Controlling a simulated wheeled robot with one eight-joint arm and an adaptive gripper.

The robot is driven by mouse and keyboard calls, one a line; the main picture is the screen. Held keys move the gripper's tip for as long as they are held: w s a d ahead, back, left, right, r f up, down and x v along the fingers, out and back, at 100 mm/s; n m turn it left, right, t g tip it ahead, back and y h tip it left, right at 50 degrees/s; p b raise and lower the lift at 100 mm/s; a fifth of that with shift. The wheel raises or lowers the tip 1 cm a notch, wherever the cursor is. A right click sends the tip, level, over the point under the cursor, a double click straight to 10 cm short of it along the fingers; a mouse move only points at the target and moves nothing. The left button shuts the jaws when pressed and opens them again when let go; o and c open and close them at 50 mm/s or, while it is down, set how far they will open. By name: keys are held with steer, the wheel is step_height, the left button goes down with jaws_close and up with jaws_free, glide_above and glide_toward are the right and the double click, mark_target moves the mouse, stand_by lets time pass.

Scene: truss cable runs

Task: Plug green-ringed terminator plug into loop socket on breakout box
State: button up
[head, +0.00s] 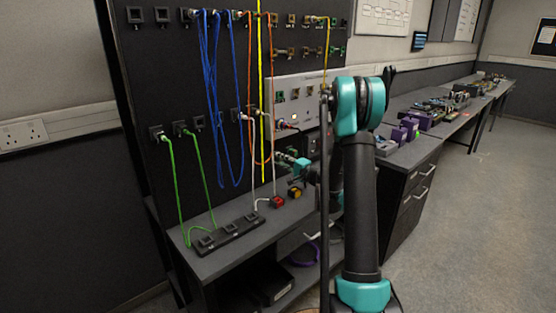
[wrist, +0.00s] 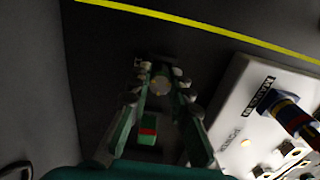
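My gripper (wrist: 161,75) is in front of the dark panel in the wrist view. In the head view, it (head: 283,157) points left toward the panel, below a white unit. Its fingers are close around a small round piece with a tan centre (wrist: 160,86), which looks like the plug. No green ring can be made out on it. A small green block with a red band (wrist: 148,131) shows between the fingers, lower in the wrist view. The white unit (wrist: 238,92) lies at right in the wrist view. I cannot tell which box is the breakout box, and no loop socket can be read.
Blue cables (head: 212,100), an orange cable and green cables (head: 175,185) hang on the panel. A yellow strip (wrist: 200,25) crosses it. A black socket block (head: 228,232) and a red block (head: 277,202) sit on the shelf. A cabled plug (wrist: 290,117) stands on the white unit.

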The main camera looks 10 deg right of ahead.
mark_target(281, 160)
steer(key=shift+s+d, duration=0.1)
jaws_close()
steer(key=shift+v, duration=2.15)
